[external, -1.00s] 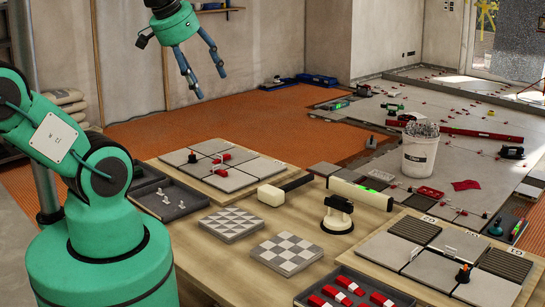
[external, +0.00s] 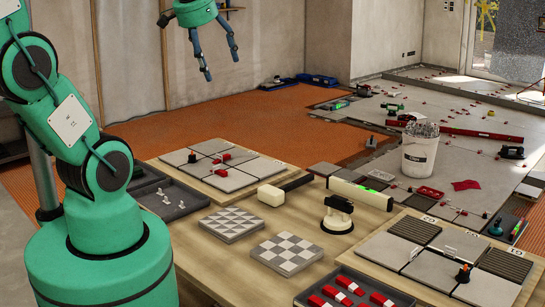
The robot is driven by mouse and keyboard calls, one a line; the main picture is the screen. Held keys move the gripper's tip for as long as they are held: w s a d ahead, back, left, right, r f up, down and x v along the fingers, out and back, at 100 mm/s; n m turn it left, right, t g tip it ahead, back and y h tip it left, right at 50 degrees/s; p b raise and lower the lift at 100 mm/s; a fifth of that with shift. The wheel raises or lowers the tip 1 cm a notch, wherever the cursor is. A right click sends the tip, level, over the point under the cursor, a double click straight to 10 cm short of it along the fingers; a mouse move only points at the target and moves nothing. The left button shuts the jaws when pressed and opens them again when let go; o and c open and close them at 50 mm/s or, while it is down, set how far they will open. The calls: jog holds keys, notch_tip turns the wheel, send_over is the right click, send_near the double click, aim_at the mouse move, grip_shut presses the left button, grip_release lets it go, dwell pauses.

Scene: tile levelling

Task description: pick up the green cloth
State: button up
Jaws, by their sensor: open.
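I see no green cloth in the external view. A red cloth-like piece (external: 466,185) lies crumpled on the grey floor tiles beyond the workbench, right of a white bucket (external: 419,155). My gripper (external: 221,69) is open and empty, with its two fingers pointing down. It hangs high at the top of the picture, well apart from the red piece.
The wooden workbench (external: 194,257) holds tile panels, a mallet (external: 272,194), a level (external: 361,193), a suction cup (external: 337,215) and a tray of red wedges (external: 350,288). Several small tools and clips lie on the tiled floor. The orange floor (external: 250,125) is mostly clear.

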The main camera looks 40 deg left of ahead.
jog(key=w+a+f+g+p, duration=0.1)
jog(key=w+a+f, duration=0.3)
jog(key=a, duration=0.6)
jog(key=w+a+f+g+p, duration=0.1)
jog(key=w+a+f, duration=0.1)
jog(key=w+a, duration=0.6)
jog(key=w+a+f+g, duration=0.1)
jog(key=w+a+f, duration=0.25)
jog(key=a, duration=0.95)
jog(key=s+a+f+p, duration=0.1)
jog(key=s+a+f, duration=0.2)
jog(key=a+f, duration=0.5)
jog(key=s+a+f+m+g, duration=0.1)
jog(key=s+a+f, duration=0.2)
jog(key=a+f, duration=0.6)
jog(key=s+a+f+p, duration=0.1)
jog(key=s+a+f, duration=0.3)
jog(key=a+f, duration=0.5)
jog(key=a, duration=0.4)
jog(key=shift+f+m+g+h+p, duration=0.25)
jog(key=shift+m+g+h+p, duration=0.05)
jog(key=shift+g+h, duration=0.1)
notch_tip(320, 180, down, 9)
jog(key=shift+r, duration=0.2)
